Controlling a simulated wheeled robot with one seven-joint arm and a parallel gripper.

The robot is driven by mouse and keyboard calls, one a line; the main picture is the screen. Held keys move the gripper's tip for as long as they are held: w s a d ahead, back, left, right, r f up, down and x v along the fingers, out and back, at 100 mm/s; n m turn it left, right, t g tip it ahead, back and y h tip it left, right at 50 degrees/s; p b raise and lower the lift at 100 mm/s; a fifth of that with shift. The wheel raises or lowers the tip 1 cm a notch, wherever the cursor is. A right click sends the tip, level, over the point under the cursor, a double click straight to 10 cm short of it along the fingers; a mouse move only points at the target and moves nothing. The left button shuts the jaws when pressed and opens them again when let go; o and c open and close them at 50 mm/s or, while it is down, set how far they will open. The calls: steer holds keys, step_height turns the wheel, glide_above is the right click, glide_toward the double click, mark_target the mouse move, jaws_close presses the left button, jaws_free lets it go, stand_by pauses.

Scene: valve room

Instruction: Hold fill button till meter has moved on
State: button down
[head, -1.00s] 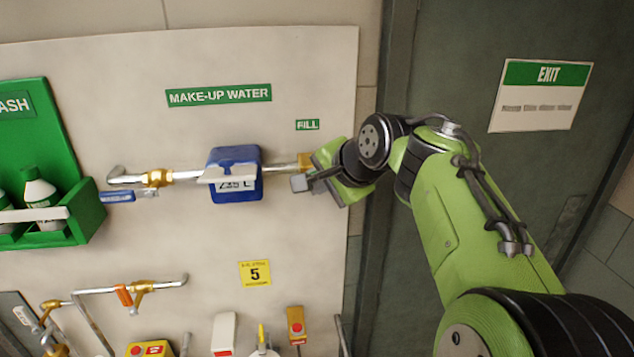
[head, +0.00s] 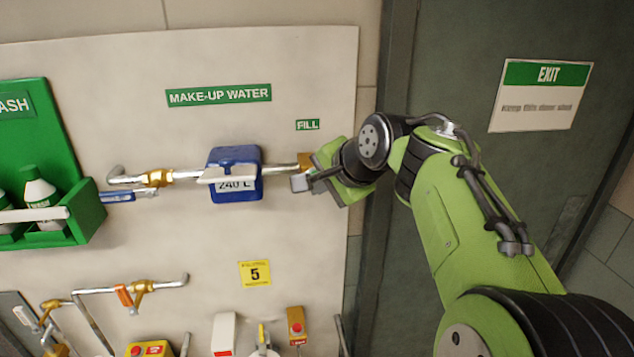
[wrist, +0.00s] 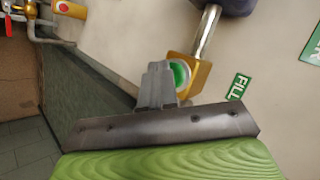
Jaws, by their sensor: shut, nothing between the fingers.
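The fill button is a green disc (wrist: 180,74) in a square brass housing (wrist: 200,76) in the wrist view. The housing (head: 304,160) shows at the pipe's right end in the head view, below the FILL label (head: 307,125); my gripper hides the button there. My gripper (head: 300,182) is shut and empty, its tips at the button. In the wrist view the fingers (wrist: 158,78) overlap the button's left part; whether they press it I cannot tell. The blue meter (head: 235,160) on the pipe reads 240 L on its white display (head: 236,184).
A blue-handled valve (head: 118,197) sits left of the meter. A green wash-bottle box (head: 88,208) hangs at the far left. Red buttons and pipes line the panel's bottom. A dark door with an EXIT sign (head: 541,95) stands right, behind my arm.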

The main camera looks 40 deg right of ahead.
steer(key=shift+s+a+b, duration=0.5)
steer(key=shift+s+b, duration=0.3)
steer(key=shift+s+a+b, duration=0.6)
steer(key=shift+s+a, duration=0.15)
steer(key=shift+s, duration=0.3)
steer(key=shift+s+a+b, duration=0.6)
steer(key=shift+s+a, duration=0.1)
steer(key=shift+s, duration=0.3)
